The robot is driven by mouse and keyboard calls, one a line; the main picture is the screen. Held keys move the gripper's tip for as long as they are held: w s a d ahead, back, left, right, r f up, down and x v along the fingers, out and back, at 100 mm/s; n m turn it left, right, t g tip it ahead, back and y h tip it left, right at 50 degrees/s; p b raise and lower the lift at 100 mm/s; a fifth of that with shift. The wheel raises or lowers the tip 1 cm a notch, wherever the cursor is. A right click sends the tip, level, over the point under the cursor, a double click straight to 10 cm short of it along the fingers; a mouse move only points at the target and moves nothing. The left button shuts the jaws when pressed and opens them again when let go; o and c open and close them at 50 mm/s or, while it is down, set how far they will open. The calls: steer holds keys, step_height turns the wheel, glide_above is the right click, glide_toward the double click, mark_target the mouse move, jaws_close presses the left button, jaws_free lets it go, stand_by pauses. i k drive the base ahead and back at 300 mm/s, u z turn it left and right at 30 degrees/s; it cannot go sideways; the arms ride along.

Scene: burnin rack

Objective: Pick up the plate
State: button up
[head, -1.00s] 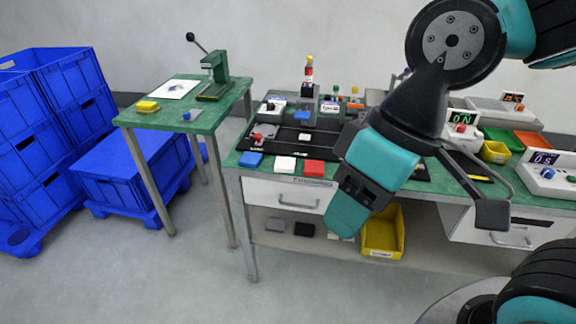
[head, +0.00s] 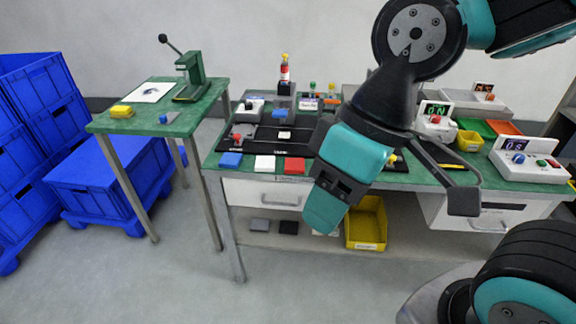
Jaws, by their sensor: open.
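Several flat squares could be the plate, and I cannot tell which is meant. A small white square (head: 285,135) lies on the black rack (head: 262,140) on the green bench. A blue square (head: 230,160), a white square (head: 264,163) and a red square (head: 295,165) lie along the bench's front edge. A grey plate (head: 252,225) and a black plate (head: 288,227) lie on the lower shelf, with a pale one (head: 325,233) partly hidden by my arm.
A yellow bin (head: 366,228) stands on the lower shelf. A side table (head: 150,118) with a green press (head: 190,75) stands left, beside stacked blue crates (head: 100,175). Small meters (head: 525,160) stand at the bench's right. The front floor is clear.

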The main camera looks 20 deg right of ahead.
mark_target(264, 163)
steer(key=u, duration=0.65)
steer(key=i, duration=1)
steer(key=z, duration=0.45)
